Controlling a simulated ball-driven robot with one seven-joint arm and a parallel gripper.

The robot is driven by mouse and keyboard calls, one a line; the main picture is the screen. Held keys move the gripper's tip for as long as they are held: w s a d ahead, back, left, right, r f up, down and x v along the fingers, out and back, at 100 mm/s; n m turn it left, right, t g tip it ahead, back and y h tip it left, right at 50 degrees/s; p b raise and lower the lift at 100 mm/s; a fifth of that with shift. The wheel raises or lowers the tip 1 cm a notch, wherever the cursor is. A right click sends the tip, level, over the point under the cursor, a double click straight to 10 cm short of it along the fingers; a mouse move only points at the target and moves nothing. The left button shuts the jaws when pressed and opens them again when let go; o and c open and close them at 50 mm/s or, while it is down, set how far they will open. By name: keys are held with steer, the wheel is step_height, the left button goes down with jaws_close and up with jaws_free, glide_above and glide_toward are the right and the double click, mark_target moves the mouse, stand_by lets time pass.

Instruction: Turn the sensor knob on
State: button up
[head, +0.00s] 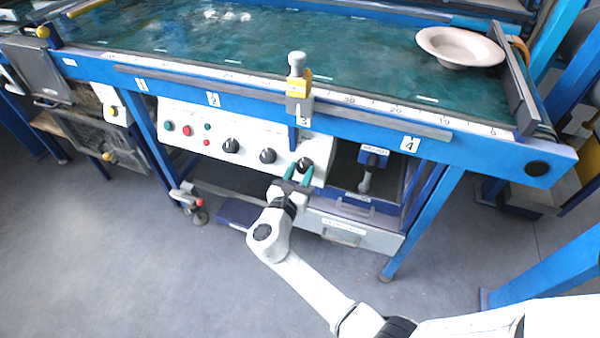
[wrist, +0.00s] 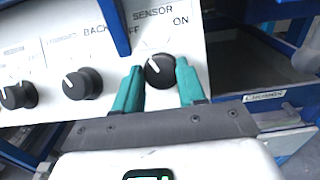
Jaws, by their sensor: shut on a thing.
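The sensor knob (wrist: 160,70) is a black round knob on a white control panel, under the printed words SENSOR, OFF and ON. The knob's pale pointer line seems to lean to the upper left, on the OFF side. In the head view the knob (head: 304,164) is the rightmost on the panel. My gripper (wrist: 161,82) has its two teal fingers on either side of the knob and is shut on it. In the head view my gripper (head: 298,174) reaches up to the panel from below.
Two other black knobs (wrist: 82,84) (wrist: 17,95) sit left on the panel (head: 225,125). A blue table (head: 540,160) with a green surface overhangs it, bearing a pale plate (head: 460,47). A grey drawer (head: 345,230) is below right. The floor in front is clear.

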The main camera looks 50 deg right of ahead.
steer(key=shift+f+m+g+b, duration=0.1)
steer(key=shift+m+g+b, duration=0.25)
steer(key=shift+m, duration=0.15)
steer(key=shift+w+m+g+b, duration=0.15)
steer(key=shift+m+g+b, duration=0.3)
steer(key=shift+m, duration=0.35)
steer(key=m+g+b, duration=0.1)
steer(key=m+g, duration=0.1)
steer(key=m, duration=0.2)
steer(key=shift+w+m+b, duration=0.15)
steer(key=shift+m+b, duration=0.15)
steer(key=shift+b, duration=0.1)
steer(key=m+g, duration=0.2)
steer(key=m, duration=0.1)
steer(key=m+g+b, duration=0.1)
steer(key=m, duration=0.1)
steer(key=shift+w+r+y, duration=0.1)
steer(key=shift+r+y, duration=0.15)
steer(key=shift+y, duration=0.05)
steer(key=shift+m+g+y, duration=0.4)
steer(key=shift+m+g, duration=0.2)
steer(key=shift+m, duration=0.9)
steer(key=o, duration=1)
